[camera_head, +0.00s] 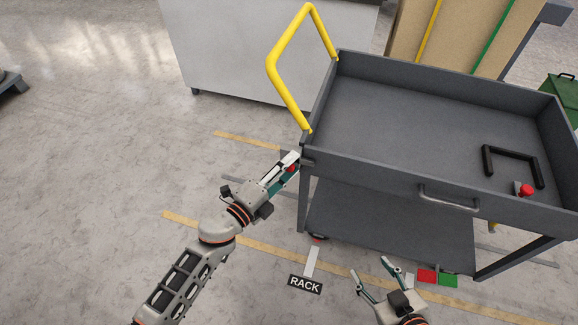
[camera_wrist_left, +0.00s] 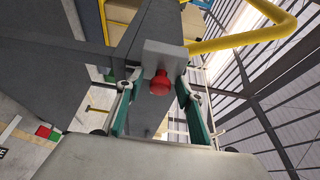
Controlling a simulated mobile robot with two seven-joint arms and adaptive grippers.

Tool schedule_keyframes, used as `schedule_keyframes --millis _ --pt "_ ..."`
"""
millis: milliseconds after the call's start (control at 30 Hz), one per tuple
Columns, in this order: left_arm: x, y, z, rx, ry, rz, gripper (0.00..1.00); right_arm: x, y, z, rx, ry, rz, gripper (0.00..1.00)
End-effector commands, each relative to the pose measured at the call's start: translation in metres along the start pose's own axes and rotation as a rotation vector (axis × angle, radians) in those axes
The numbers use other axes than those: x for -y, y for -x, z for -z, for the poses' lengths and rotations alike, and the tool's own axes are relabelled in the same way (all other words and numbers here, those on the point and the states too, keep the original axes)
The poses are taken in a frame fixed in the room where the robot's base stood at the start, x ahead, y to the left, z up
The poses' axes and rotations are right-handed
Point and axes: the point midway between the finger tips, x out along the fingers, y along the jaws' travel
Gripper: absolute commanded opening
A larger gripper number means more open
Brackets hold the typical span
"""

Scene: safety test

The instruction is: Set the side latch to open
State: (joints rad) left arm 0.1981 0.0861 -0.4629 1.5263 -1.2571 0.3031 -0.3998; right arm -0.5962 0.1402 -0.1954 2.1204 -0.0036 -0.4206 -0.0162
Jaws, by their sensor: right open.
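A red knob (camera_wrist_left: 158,83) on a light grey plate (camera_wrist_left: 163,55) is at the cart's left front corner; it also shows in the head view (camera_head: 291,168). It looks like the side latch, but no open or shut marking shows on it. My left gripper (camera_head: 288,167) is at that corner. In the left wrist view its fingers (camera_wrist_left: 155,90) stand apart on either side of the knob, with gaps visible; contact cannot be told. My right gripper (camera_head: 369,267) is open and empty, low in front of the cart.
The grey cart (camera_head: 400,115) has a yellow handle (camera_head: 272,65), a front pull handle (camera_head: 448,203) and another red knob (camera_head: 526,190) in its tray by a black bracket (camera_head: 487,162). Red (camera_head: 426,276) and green (camera_head: 447,280) patches and a RACK label (camera_head: 305,284) are low in front.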

Motion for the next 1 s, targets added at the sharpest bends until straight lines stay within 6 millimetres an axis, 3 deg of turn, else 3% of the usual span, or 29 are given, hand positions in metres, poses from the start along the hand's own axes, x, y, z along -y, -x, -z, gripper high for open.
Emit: schedule_keyframes --millis 100,233,267,467,767,1000 --pt "0.000 0.000 0.000 0.000 0.000 0.000 0.37 0.001 0.001 -0.001 0.003 0.000 0.001 0.51" --pt "0.000 0.000 0.000 0.000 0.000 0.000 0.03 0.001 0.002 -0.003 0.006 0.004 0.003 0.51" --pt "0.000 0.000 0.000 0.000 0.000 0.000 0.00 0.001 0.002 -0.004 0.006 0.005 0.003 0.51" --pt "-0.001 0.002 -0.004 0.001 -0.001 -0.001 0.00 0.000 0.002 -0.007 0.012 0.013 0.006 0.51" --pt "-0.001 0.019 -0.044 0.001 -0.003 -0.002 0.00 -0.001 0.001 -0.009 0.014 0.016 0.006 0.51" --pt "-0.001 0.020 -0.048 0.004 -0.001 -0.001 0.00 -0.002 -0.002 -0.003 0.005 0.009 0.001 0.51"
